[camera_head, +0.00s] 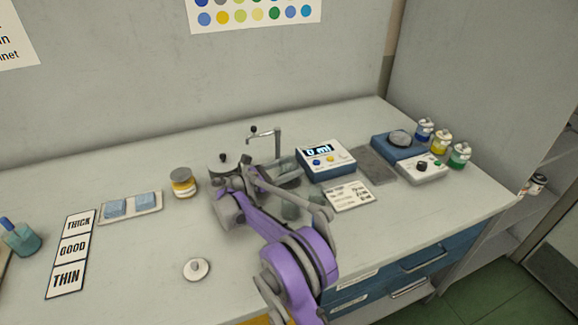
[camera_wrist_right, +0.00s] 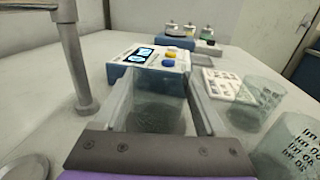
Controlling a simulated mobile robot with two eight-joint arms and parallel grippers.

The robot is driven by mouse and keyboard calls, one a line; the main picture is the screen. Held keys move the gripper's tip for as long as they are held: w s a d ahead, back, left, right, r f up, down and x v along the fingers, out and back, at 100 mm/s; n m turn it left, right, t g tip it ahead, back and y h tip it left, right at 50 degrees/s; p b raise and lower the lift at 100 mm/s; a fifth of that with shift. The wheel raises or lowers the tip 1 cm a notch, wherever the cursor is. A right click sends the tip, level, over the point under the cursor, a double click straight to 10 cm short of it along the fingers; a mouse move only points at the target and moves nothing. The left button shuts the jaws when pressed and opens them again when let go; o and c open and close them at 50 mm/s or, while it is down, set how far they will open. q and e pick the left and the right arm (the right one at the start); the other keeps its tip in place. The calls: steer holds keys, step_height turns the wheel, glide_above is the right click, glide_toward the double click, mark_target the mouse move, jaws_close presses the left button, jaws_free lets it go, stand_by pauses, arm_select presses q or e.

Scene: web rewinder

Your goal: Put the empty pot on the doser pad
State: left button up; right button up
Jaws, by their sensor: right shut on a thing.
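The right gripper (camera_wrist_right: 160,98) is shut on a clear, empty-looking pot (camera_wrist_right: 158,112), which stands between its two fingers in the right wrist view. In the head view the right gripper (camera_head: 284,176) is beside the post with the bent spout (camera_head: 277,145), in front of and left of the blue-and-white unit (camera_head: 325,160) reading 0 ml. The arm partly hides the pot there. The wrist view also shows the post (camera_wrist_right: 75,60) at left and the unit (camera_wrist_right: 150,62) beyond the pot. I cannot tell which surface is the doser pad. The left gripper is out of view.
Clear beakers (camera_wrist_right: 262,97) stand right of the gripper, near a written card (camera_head: 347,196). A grey mat (camera_head: 373,165), a blue device with a round plate (camera_head: 399,140) and coloured bottles (camera_head: 441,142) are at right. A yellow-labelled jar (camera_head: 183,182) and white lid (camera_head: 196,268) are at left.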

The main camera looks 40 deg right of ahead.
steer(key=shift+f+b, duration=0.3)
steer(key=shift+f, duration=0.1)
stand_by(0.4)
steer(key=o, duration=1.3)
steer(key=shift+r, duration=0.1)
step_height(320, 180, up, 11)
steer(key=p, duration=0.5)
steer(key=shift+p, duration=0.3)
